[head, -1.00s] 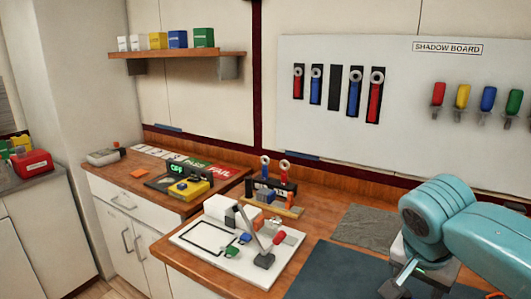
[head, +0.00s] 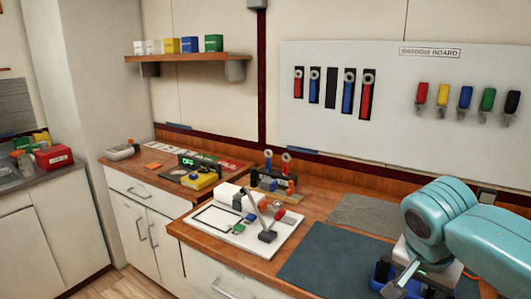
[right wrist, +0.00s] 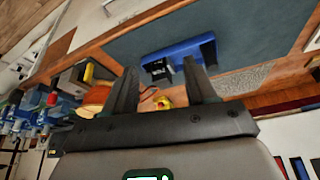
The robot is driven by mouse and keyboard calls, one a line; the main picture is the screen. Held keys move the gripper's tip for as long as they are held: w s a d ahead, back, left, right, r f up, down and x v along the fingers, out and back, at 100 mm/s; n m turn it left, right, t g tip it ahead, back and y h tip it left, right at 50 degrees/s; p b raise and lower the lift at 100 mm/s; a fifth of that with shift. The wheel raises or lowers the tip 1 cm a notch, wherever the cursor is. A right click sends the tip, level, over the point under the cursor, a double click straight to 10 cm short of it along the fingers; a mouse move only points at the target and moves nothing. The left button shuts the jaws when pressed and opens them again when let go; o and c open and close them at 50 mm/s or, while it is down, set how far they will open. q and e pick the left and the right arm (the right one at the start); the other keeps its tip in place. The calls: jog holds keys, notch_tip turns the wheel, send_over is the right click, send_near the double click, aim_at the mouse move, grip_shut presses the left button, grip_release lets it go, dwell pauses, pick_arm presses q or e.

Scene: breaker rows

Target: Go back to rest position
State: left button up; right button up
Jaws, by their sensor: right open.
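My teal right arm comes in from the right in the head view, bent over the right end of the wooden bench. Its gripper (right wrist: 163,88) is open in the right wrist view, with two dark fingers apart and nothing between them. A blue holder with a black part (right wrist: 180,58) lies on the dark mat beyond the fingertips. In the head view a blue piece (head: 380,272) shows beside the arm's lower end, partly hidden by it. My left gripper is not in view.
A white board (head: 222,240) with small parts and a grey stand lies left of the dark mat (head: 335,262). The shadow board (head: 385,65) hangs on the wall behind. A shelf (head: 190,57) holds small boxes. Much of the mat is clear.

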jog(key=a+f+n+g+y+p, duration=0.1)
jog(key=a+f+n+y, duration=0.3)
jog(key=f, duration=0.7)
jog(key=a+f+n+g+p, duration=0.15)
jog(key=a+f, duration=0.45)
jog(key=f, duration=0.6)
jog(key=s+a+f+n+y, duration=0.1)
jog(key=s+a+f, duration=0.1)
jog(key=s+f, duration=0.7)
jog(key=s+a+f+y+p, duration=0.1)
jog(key=s+a+f+y, duration=0.1)
jog(key=s+f, duration=0.7)
jog(key=shift+a+f+n, duration=0.35)
jog(key=shift+a+f, duration=0.05)
jog(key=shift+a, duration=0.25)
